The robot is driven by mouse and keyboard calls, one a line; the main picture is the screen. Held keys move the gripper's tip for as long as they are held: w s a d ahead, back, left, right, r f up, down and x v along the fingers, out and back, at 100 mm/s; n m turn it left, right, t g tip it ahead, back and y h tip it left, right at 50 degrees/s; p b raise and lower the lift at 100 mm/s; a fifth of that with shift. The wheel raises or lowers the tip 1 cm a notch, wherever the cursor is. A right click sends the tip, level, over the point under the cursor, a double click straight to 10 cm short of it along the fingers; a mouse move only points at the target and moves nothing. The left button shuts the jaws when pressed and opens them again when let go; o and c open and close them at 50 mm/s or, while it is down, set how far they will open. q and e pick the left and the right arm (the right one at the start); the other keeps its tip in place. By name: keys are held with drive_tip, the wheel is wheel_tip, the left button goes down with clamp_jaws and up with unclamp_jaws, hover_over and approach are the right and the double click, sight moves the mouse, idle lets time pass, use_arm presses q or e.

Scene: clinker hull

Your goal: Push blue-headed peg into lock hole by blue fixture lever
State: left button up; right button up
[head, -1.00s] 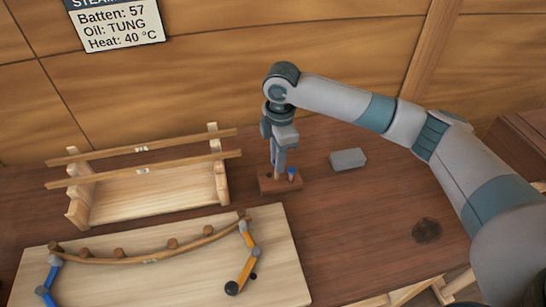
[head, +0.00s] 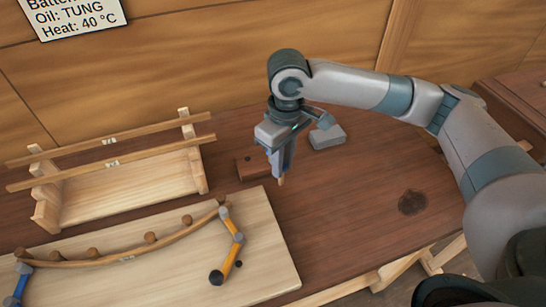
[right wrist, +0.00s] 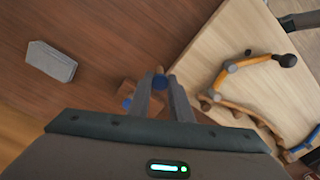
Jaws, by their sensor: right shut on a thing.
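My right gripper (head: 281,172) is shut on a blue-headed peg (right wrist: 160,82), held clear above the table. The peg's pale wooden tip (head: 281,182) sticks out below the fingers in the head view. The blue fixture lever (head: 21,283) is at the left end of the pale board (head: 175,270), far from the gripper, and partly cut off by the picture edge. It also shows at the lower right in the right wrist view (right wrist: 299,148). The lock hole beside it is not distinguishable. My left gripper is not in view.
A brown peg block (head: 252,168) stands behind the gripper; another blue head (right wrist: 127,103) shows at it. A curved batten (head: 150,247) runs to the orange lever (head: 232,252). A grey block (head: 327,137) and wooden rack (head: 120,185) stand behind.

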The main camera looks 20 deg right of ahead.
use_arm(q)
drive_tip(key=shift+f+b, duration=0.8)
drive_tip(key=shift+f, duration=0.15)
use_arm(e)
drive_tip(key=s+m, duration=0.1)
drive_tip(key=m, duration=0.1)
drive_tip(key=s+d+m, duration=0.1)
drive_tip(key=s, duration=0.1)
drive_tip(key=s+d+m, duration=0.1)
drive_tip(key=m, duration=0.1)
drive_tip(key=shift+s+f+m, duration=0.1)
drive_tip(key=shift+s+m, duration=0.2)
drive_tip(key=shift+s, duration=0.05)
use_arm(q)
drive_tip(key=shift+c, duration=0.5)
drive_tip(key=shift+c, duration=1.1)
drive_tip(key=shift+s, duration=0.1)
